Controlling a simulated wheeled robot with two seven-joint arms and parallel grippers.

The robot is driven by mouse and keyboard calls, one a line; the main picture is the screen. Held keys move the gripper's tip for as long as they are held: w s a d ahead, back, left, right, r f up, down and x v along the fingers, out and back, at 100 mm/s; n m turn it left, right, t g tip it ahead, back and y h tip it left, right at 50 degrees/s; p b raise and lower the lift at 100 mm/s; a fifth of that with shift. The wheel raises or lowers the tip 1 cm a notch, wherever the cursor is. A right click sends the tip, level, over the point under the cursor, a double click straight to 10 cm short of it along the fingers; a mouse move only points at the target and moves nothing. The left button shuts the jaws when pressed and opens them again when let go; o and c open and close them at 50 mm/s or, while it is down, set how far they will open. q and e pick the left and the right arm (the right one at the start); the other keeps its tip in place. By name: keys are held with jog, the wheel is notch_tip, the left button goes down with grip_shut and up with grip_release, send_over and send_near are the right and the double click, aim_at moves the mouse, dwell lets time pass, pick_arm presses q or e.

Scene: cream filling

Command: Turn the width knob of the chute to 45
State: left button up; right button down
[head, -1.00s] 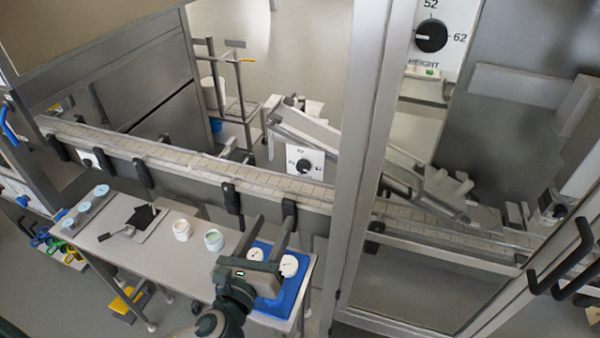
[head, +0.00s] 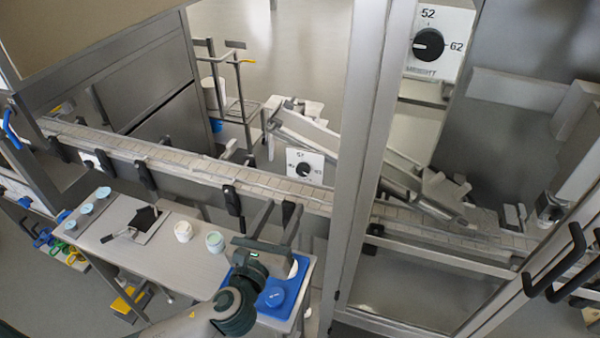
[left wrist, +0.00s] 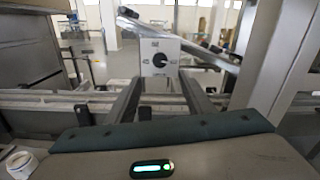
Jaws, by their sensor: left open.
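A small black knob on a white plate (head: 318,158) stands behind the conveyor, below the slanted chute (head: 325,140). It also shows in the left wrist view (left wrist: 160,60), straight ahead between my fingers. Its markings are too blurred to read surely. A larger black knob (head: 428,45) at upper right has a plate marked 52 and 62, with a blurred label below. My left gripper (head: 281,205) is open and empty, its two fingers pointing toward the conveyor, below and in front of the small knob. It looks apart from the knob. My right gripper is out of view.
The conveyor (head: 175,158) with black clamps crosses in front of the knob. A table (head: 165,255) holds two jars, a black spatula-like tool and a blue tray (head: 304,277). A grey post (head: 362,150) rises right of the knob, with black handles (head: 556,264) farther right.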

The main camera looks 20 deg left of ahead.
aim_at(302, 172)
pick_arm(q)
jog(key=w+p, duration=0.1)
jog(key=w, duration=0.4)
jog(key=w+p, duration=0.2)
jog(key=w, duration=0.4)
jog(key=shift+w+d+r+p, duration=0.1)
jog(key=shift+w+d+p, duration=0.1)
jog(key=shift+p, duration=0.1)
jog(key=shift+w, duration=0.65)
jog(key=c, duration=1)
